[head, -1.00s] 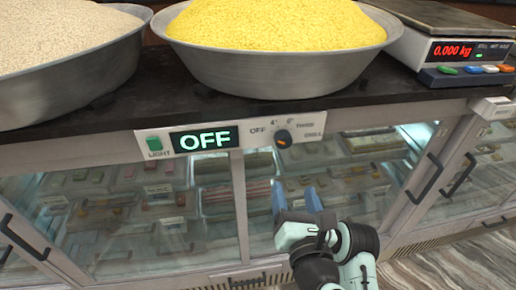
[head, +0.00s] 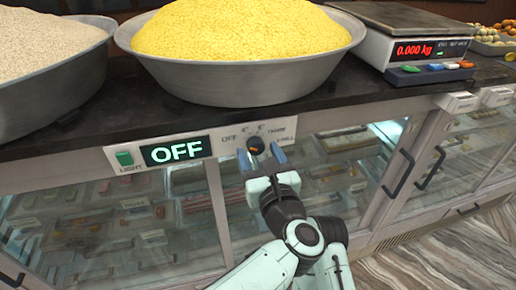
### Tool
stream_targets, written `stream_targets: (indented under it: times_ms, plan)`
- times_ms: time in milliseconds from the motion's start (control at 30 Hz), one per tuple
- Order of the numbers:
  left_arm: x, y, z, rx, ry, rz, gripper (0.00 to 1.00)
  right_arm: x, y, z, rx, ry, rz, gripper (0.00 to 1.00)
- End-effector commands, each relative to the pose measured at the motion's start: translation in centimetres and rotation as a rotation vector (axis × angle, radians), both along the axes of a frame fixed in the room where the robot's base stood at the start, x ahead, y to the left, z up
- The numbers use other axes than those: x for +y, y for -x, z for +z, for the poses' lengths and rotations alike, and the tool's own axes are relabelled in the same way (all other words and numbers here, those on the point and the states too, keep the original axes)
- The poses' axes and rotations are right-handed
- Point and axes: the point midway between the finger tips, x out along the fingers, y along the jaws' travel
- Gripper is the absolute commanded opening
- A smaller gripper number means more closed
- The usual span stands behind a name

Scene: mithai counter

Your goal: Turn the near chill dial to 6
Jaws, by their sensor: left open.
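The chill dial (head: 256,144) is a dark round knob with an orange mark, on the white control panel (head: 286,130) along the counter's front edge. The marks OFF, 4° and 6° are printed around it. I cannot tell for sure where its pointer stands. The green-lit display (head: 177,151) left of it reads OFF. My left gripper (head: 261,156) is open, with its two blue fingers reaching up at the dial, one to each side of its lower part. I cannot tell whether they touch it. My right gripper is not in view.
A green LIGHT switch (head: 124,158) sits at the panel's left end. Metal bowls of yellow (head: 240,75) and pale grains stand on the counter above. A scale (head: 415,48) reading 0.000 kg stands at right. Glass doors with black handles (head: 398,174) lie below.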

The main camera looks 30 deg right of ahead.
Motion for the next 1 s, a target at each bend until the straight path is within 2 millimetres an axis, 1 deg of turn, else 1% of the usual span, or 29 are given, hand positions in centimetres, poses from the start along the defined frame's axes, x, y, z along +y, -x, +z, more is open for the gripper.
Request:
stream_targets:
  times_ms: [33, 133, 433, 467, 500, 567, 600, 633, 867, 1000]
  plan:
    - [-0.08, -0.56, 0.06, 0.0, 0.0, 0.002, 0.65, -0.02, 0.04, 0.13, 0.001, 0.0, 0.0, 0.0]
    - [-0.28, -1.12, 0.01, 0.0, 0.0, 0.0, 0.65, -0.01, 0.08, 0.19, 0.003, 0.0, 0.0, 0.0]
    - [-0.32, -1.36, -0.02, 0.0, 0.0, 0.0, 0.65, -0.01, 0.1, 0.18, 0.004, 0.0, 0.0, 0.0]
    - [-0.31, -1.36, -0.02, 0.0, 0.0, 0.0, 0.62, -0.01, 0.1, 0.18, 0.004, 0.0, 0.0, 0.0]
    - [-0.31, -1.36, -0.02, 0.0, -0.001, 0.0, 0.49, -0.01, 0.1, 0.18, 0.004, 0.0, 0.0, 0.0]
    - [-0.3, -1.35, -0.02, 0.0, 0.0, 0.0, 0.3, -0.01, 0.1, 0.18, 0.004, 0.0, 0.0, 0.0]
    - [-0.3, -1.35, -0.02, 0.0, -0.001, 0.0, 0.17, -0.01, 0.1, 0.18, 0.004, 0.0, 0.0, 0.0]
    - [-0.3, -1.35, -0.02, 0.0, 0.0, 0.0, 0.09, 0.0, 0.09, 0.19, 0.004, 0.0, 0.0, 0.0]
    - [-0.28, -1.35, -0.02, -0.002, -0.01, 0.001, 0.09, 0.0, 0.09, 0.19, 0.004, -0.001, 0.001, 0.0]
    - [-0.26, -1.38, -0.03, -0.011, -0.045, 0.001, 0.09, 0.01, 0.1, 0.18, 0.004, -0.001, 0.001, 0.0]
